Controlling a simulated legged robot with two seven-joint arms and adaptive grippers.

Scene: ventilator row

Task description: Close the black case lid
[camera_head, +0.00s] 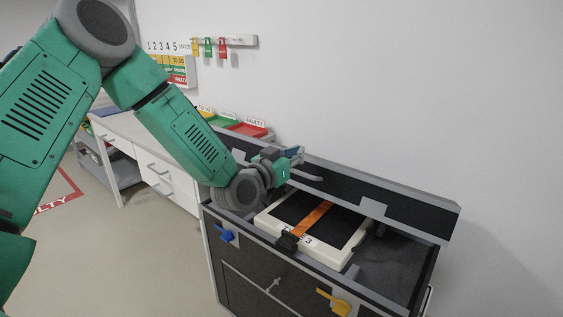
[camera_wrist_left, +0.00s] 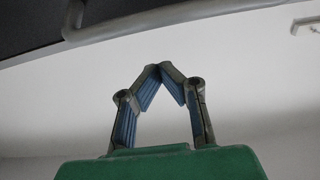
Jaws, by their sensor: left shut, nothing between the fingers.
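The black case (camera_head: 240,270) stands at the lower right in the head view, with grey edges. Its lid (camera_head: 420,212) is open and raised along the back, by the wall. A white device (camera_head: 340,255) with a dark top and an orange strap (camera_head: 312,218) lies inside the case. My left gripper (camera_head: 300,155) is shut and empty at the lid's upper left end; whether it touches the lid is unclear. In the left wrist view, the gripper's fingertips (camera_wrist_left: 160,68) meet, below a dark panel with a grey edge (camera_wrist_left: 150,20). My right gripper is not in view.
A blue latch (camera_head: 226,235) and a yellow latch (camera_head: 335,303) are on the case front. A white-drawer bench (camera_head: 160,170) stands behind on the left, with green and red trays (camera_head: 247,129). Padlocks (camera_head: 208,47) hang on the wall.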

